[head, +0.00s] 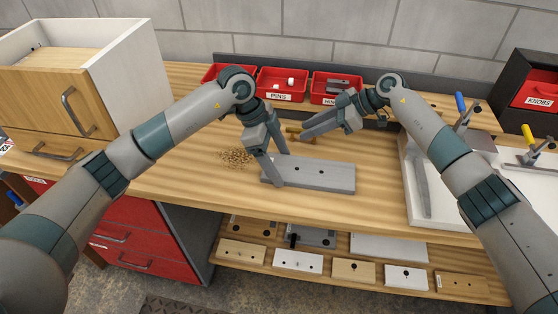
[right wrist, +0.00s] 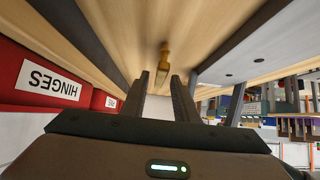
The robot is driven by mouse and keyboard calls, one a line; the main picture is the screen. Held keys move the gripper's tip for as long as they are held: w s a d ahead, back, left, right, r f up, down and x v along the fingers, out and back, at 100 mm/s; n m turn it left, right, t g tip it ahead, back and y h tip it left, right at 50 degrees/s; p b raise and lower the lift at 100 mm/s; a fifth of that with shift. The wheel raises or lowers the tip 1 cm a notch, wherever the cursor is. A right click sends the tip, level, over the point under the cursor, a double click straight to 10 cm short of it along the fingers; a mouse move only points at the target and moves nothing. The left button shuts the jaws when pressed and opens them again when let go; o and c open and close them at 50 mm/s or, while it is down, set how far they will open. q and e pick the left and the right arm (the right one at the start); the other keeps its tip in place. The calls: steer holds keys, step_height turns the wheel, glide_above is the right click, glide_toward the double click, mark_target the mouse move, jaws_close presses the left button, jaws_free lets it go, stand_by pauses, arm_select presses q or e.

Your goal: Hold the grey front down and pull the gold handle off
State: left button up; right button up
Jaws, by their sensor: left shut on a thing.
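The grey front (head: 325,176) lies flat on the workbench. In the right wrist view its grey face (right wrist: 245,62) shows two small dark holes and no handle on it. My left gripper (head: 277,172) points down at the front's left end and is shut on it. The gold handle (head: 292,130) is on the bench behind the front, apart from it, partly hidden by my right gripper (head: 306,134). In the right wrist view the gold handle (right wrist: 163,62) is just beyond the fingertips, in line with the gap. My right gripper (right wrist: 158,88) is open and empty.
Red bins, one labelled PINS (head: 279,96), stand along the bench's back edge. A heap of shavings (head: 236,157) lies left of the front. A wooden drawer cabinet (head: 60,95) stands at left, a white tray (head: 412,205) at right.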

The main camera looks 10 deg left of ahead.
steer(key=shift+o, duration=0.2)
steer(key=shift+d+r, duration=0.1)
steer(key=shift+d, duration=0.05)
steer(key=v, duration=1.1)
steer(key=shift+d+r, duration=0.2)
steer(key=shift+d, duration=0.05)
stand_by(0.4)
arm_select(q)
steer(key=o, duration=1.3)
steer(key=shift+o, duration=0.2)
steer(key=v, duration=1.2)
steer(key=shift+s, duration=0.1)
arm_select(e)
steer(key=shift+s+f, duration=0.1)
